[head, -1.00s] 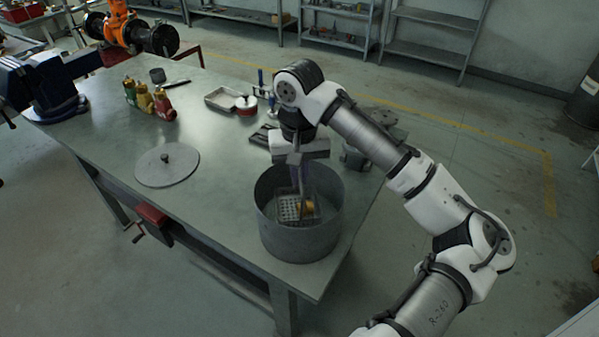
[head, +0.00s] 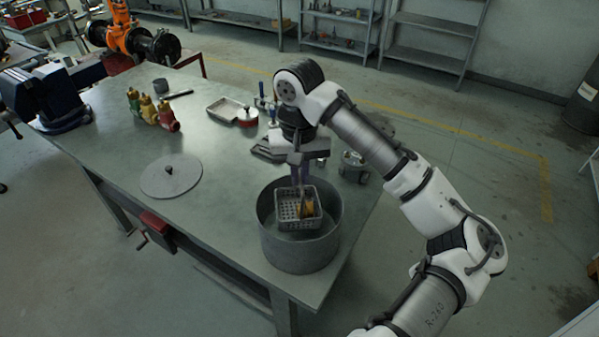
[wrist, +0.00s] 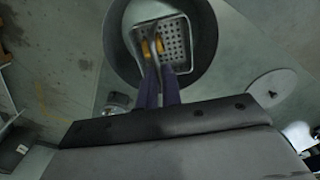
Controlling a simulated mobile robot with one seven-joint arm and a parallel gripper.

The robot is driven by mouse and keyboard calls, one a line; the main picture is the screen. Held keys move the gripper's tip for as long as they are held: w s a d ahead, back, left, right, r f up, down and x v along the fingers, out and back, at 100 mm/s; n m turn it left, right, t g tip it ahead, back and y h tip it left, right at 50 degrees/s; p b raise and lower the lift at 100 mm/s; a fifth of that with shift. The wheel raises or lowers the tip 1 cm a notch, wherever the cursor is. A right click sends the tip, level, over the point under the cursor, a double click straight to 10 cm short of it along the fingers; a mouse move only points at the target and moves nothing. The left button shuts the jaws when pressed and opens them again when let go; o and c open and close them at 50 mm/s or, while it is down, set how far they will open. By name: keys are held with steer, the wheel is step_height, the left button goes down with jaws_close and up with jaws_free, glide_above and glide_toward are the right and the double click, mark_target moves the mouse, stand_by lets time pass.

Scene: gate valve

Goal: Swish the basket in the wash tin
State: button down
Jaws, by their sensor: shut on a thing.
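The wash tin (head: 299,250) is a round grey metal tub near the front right corner of the bench. The basket (head: 287,212) is a small perforated grey metal box with an orange-yellow part (head: 307,208) in it. It hangs within the tin's opening, near rim height, and shows from above in the wrist view (wrist: 174,40). My gripper (head: 300,184) is above the tin, pointing down, shut on the basket's handle. In the wrist view its two fingers (wrist: 157,88) reach to the basket; the exact grip point is hard to make out.
A round grey lid (head: 171,176) with a knob lies left of the tin. A blue vise (head: 50,95) is at the left. A metal fitting (head: 354,166) stands behind the tin.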

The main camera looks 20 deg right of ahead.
steer(key=shift+r, duration=2.8)
stand_by(2.5)
steer(key=shift+r, duration=1.5)
steer(key=shift+s+f, duration=0.1)
